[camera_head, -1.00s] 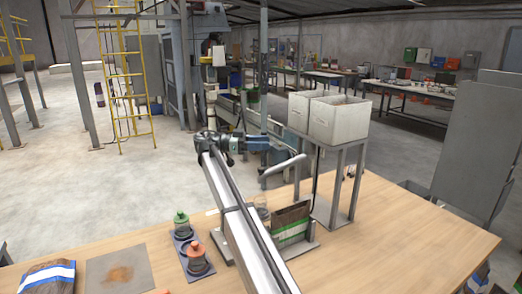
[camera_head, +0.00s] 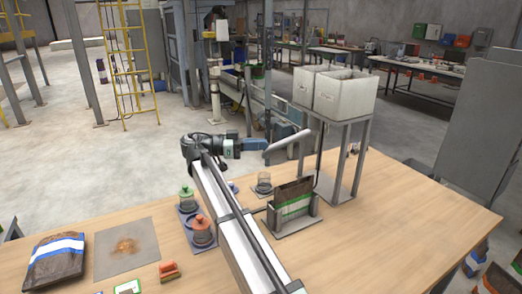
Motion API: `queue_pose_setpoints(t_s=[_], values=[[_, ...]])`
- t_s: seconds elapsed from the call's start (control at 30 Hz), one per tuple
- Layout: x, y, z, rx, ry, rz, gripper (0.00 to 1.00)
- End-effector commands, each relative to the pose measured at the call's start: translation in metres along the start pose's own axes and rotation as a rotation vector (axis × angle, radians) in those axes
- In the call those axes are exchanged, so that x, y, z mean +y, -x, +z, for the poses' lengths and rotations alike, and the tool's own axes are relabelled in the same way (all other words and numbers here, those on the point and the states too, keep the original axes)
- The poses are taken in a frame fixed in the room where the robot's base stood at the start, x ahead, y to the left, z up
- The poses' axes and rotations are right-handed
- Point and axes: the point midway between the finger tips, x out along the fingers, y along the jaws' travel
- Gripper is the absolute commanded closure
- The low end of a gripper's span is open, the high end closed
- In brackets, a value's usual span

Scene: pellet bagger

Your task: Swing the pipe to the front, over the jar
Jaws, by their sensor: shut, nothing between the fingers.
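The pipe (camera_head: 288,140) is a pale grey tube on top of a thin post and points to the left in the picture. A clear jar (camera_head: 263,184) stands on the table below and to the left of the pipe's free end. My gripper (camera_head: 266,145) is shut and empty, with its tips right at the pipe's free end. I cannot tell whether they touch it. The pipe's outlet is hard to make out behind the gripper.
A brown bag with a green-white band (camera_head: 292,201) stands in a holder beside the post. Two white bins (camera_head: 342,97) sit on a grey stand behind. Green-lidded (camera_head: 186,198) and orange-lidded (camera_head: 202,231) jars stand left of my arm.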

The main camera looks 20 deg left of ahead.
Motion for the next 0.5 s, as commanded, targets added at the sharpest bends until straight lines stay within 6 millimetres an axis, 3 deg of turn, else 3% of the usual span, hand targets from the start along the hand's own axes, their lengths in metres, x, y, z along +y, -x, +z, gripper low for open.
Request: queue_pose_setpoints(t_s=[0.03, 0.2, 0.5], values=[[0.016, -0.004, 0.006, -0.003, 0.004, -0.020, 1.00], [0.041, -0.012, 0.018, -0.009, 0.067, -0.104, 1.00], [0.070, -0.024, 0.038, 0.025, 0.373, -0.288, 1.00]])
